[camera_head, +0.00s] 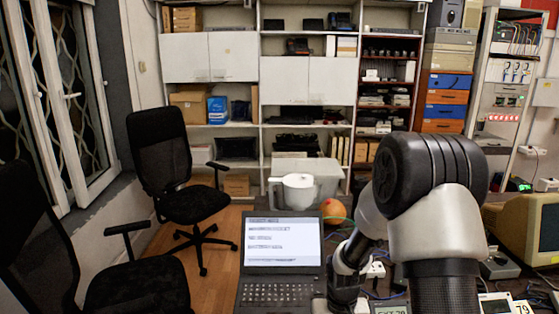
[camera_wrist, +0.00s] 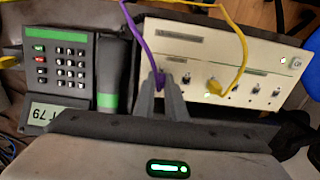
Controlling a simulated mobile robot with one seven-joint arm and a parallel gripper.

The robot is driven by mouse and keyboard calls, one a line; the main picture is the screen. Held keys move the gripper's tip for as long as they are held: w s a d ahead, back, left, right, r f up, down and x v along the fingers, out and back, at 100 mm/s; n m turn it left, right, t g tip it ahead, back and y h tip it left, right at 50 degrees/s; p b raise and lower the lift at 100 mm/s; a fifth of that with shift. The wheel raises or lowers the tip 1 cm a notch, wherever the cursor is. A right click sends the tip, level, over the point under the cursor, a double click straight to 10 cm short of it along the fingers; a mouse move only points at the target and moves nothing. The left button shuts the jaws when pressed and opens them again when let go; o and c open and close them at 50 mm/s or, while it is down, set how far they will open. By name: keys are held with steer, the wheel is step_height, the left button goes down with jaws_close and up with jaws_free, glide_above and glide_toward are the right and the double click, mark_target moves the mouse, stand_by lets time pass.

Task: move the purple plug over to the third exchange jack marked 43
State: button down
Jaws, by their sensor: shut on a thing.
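In the wrist view my gripper (camera_wrist: 161,92) is shut on the purple plug (camera_wrist: 159,78), and the purple cable (camera_wrist: 143,40) runs up from it. The plug is at the left end of the beige exchange panel's (camera_wrist: 255,57) row of jacks. I cannot tell whether it sits in a jack or just above one. A yellow plug (camera_wrist: 213,87) is at a jack farther right, with its yellow cable looping up. Several jacks to its right look empty. The jack labels are too small to read. In the head view my arm hides the plug and panel.
A desk phone (camera_wrist: 62,65) with a display reading 79 stands left of the panel. In the head view a laptop (camera_head: 282,242) is left of my arm and a beige monitor (camera_head: 525,225) is at the right. Loose cables lie around the desk.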

steer(key=shift+r+p, duration=1.3)
steer(key=shift+r, duration=0.7)
steer(key=a+r, duration=0.2)
steer(key=a, duration=1.1)
steer(key=shift+a+f+b, duration=0.2)
steer(key=shift+f+b, duration=0.4)
steer(key=shift+f, duration=0.55)
steer(key=shift+a+f+b, duration=0.2)
steer(key=shift+f+b, duration=0.4)
steer(key=shift+f, duration=0.5)
